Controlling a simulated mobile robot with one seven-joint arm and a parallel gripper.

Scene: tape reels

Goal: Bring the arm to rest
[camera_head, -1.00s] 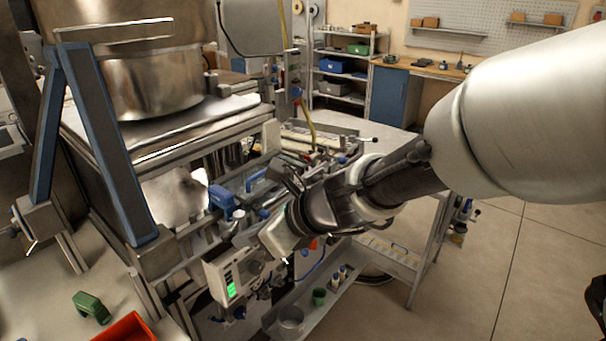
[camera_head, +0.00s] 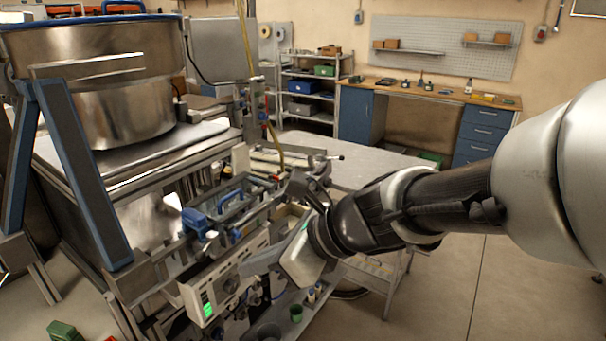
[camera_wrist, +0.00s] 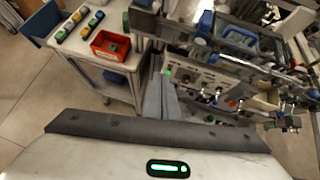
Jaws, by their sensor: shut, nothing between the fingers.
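My arm reaches in from the right in the head view and ends in front of the machine. My gripper (camera_head: 258,263) points left and down beside the machine's control panel (camera_head: 222,286) with its green light. In the wrist view the grey fingers of my gripper (camera_wrist: 160,100) lie together, shut and empty. The control panel (camera_wrist: 200,78) is just to the right of them there. I cannot tell from these views whether the fingers touch the machine.
The machine carries a large steel drum (camera_head: 105,105) and a blue-handled part (camera_head: 197,222). A side cart (camera_wrist: 105,72) holds a red bin (camera_wrist: 110,45). A grey table (camera_head: 350,160) stands behind my arm. The floor (camera_head: 500,290) at right is clear.

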